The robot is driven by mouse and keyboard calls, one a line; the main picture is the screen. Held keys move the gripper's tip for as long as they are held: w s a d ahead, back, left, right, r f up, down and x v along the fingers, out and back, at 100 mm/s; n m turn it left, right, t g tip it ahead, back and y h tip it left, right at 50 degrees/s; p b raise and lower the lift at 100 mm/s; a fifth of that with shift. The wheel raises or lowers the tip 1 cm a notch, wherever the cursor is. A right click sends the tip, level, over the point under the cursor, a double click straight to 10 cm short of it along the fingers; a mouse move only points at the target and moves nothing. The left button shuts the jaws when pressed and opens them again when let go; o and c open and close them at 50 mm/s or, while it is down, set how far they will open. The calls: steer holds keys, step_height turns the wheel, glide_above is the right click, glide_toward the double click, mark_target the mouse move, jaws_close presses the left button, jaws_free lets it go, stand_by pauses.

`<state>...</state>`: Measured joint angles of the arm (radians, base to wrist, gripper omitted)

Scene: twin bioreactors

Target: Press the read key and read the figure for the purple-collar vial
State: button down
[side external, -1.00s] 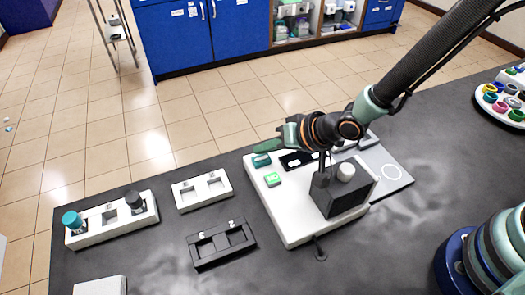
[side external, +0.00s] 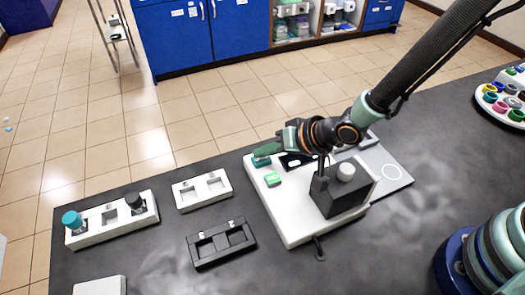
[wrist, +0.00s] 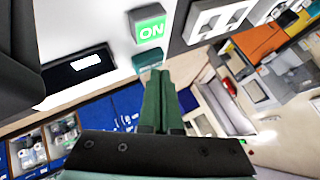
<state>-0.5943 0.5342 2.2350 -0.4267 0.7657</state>
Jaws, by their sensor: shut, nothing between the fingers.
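My gripper (side external: 258,153) is shut and empty, its green fingertips at the teal key (side external: 262,162) on the white instrument (side external: 290,228). In the wrist view the fingertips (wrist: 156,74) overlap the teal key's (wrist: 148,57) near edge; I cannot tell whether they press it. A lit green key reading "ON" (wrist: 150,29) sits beside it. The dark display (wrist: 68,76) shows a small white patch, too small to read. A white-capped vial (side external: 346,171) stands in the dark block (side external: 345,197). I see no purple collar.
A white rack (side external: 110,224) at left holds a teal-capped vial (side external: 73,221) and a dark-capped vial (side external: 134,201). An empty white holder (side external: 202,191) and an empty black holder (side external: 221,243) stand between. A blue-based round vessel (side external: 450,262) stands at right.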

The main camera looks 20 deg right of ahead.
mark_target(265, 162)
steer(key=shift+f, duration=0.45)
stand_by(0.6)
steer(key=shift+r, duration=0.85)
steer(key=shift+r, duration=2.55)
